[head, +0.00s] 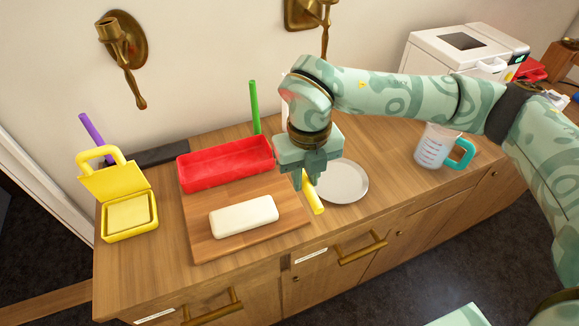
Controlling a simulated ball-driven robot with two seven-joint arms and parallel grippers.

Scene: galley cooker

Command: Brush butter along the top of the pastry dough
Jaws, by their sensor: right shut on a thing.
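The pastry dough (243,215), a pale cream rounded block, lies on the wooden board (205,248). A yellow butter box (128,216) with its lid raised stands at the left and holds a pale yellow slab. My right gripper (308,183) is shut on a yellow cylindrical thing (314,197), probably the brush handle. It is held tilted right of the dough, near the board's right edge and the plate. Its bristles cannot be made out. My left gripper is out of the picture.
A red tray (190,181) lies behind the board. A green stick (254,108) and a purple stick (96,138) stand behind. A white plate (350,183) is partly behind my gripper. A measuring cup (432,150) stands at right. The counter between plate and cup is clear.

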